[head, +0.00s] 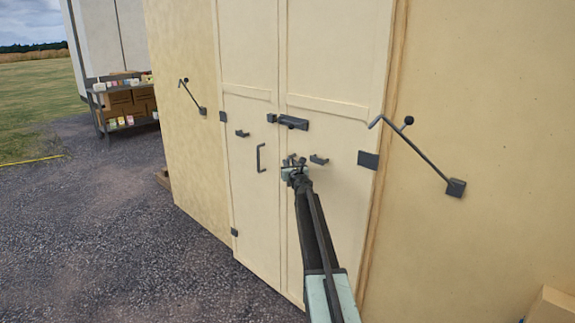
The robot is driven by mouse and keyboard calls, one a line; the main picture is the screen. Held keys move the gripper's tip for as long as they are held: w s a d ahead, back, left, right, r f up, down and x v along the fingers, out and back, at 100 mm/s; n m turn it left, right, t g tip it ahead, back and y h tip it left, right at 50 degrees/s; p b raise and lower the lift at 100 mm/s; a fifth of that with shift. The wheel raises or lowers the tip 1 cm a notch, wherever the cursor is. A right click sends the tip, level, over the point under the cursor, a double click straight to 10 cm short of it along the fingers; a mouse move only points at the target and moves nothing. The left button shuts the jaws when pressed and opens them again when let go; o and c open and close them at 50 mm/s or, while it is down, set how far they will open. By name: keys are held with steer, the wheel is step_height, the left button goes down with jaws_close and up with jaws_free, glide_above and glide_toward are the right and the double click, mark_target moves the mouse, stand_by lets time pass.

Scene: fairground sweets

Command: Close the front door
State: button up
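The cream front door (248,190) fills the middle of the head view and lies about flush with the wall, two panels meeting at a narrow vertical seam. The left panel carries a dark vertical pull handle (261,158). My gripper (293,160) is in front of the right panel near the seam, right of the pull handle. Its fingers are small and dark; whether they are open, or touch the door, I cannot tell. My arm hides part of the right panel.
Dark hooked stays (430,165) and (192,97) are mounted on the walls either side. A shelf cart (98,112) with boxes stands at the far left. A cardboard box (552,307) is at the lower right. Gravel ground (110,240) at left is clear.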

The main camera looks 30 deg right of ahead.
steer(key=v, duration=0.7)
steer(key=shift+s, duration=0.4)
steer(key=shift+a, duration=0.15)
